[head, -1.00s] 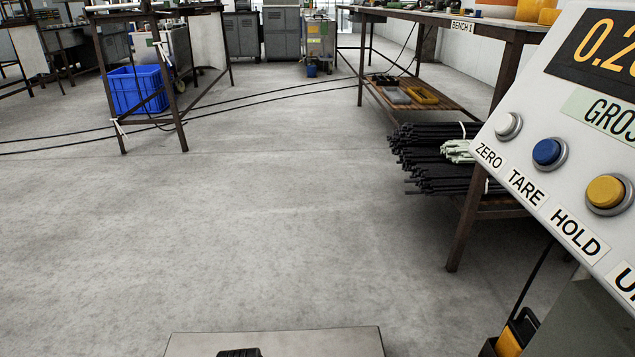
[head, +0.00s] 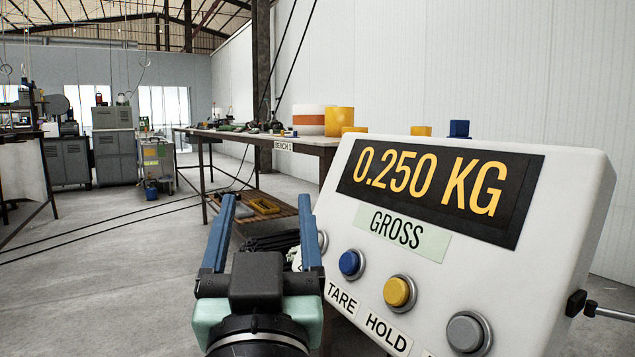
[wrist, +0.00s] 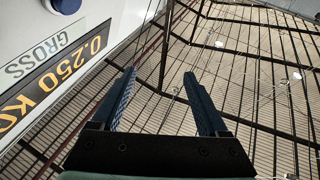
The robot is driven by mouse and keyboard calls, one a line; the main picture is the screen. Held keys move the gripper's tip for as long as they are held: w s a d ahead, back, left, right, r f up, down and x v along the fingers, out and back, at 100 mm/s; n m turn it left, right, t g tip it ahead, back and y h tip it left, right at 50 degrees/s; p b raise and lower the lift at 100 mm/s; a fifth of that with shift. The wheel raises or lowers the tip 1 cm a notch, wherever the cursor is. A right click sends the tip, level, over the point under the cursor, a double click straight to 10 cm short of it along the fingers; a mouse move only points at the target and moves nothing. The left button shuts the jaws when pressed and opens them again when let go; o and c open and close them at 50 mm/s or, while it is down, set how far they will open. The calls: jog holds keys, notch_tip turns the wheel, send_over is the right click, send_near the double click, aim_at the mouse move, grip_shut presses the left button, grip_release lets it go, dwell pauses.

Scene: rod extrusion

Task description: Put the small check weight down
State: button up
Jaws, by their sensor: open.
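My gripper (head: 267,207) is open and upright in the head view, just left of the scale display. No object shows between its two blue fingers. In the wrist view my gripper (wrist: 160,78) is also open and empty, with the roof behind it. The white scale display (head: 565,205) reads 0.250 KG GROSS; part of it also shows in the wrist view (wrist: 112,25). No small check weight can be clearly made out, and the scale's weighing surface is not in view.
The display has blue (head: 350,263), yellow (head: 399,291) and grey (head: 466,331) buttons. Bench 1 (head: 310,143) stands behind, bearing orange and yellow things. A small blue block (head: 459,128) shows above the display's top edge. Open floor (head: 110,270) lies to the left.

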jog(key=s+d+r+m+t+h, duration=0.1)
jog(key=s+d+r+t, duration=0.3)
jog(key=s+r, duration=0.6)
jog(key=shift+s+d+t+h, duration=0.2)
jog(key=shift+d+t+h, duration=0.2)
jog(key=shift+d+h, duration=0.25)
jog(key=shift+a+r, duration=0.1)
notch_tip(320, 180, up, 53)
jog(key=p, duration=5.3)
jog(key=shift+r, duration=0.1)
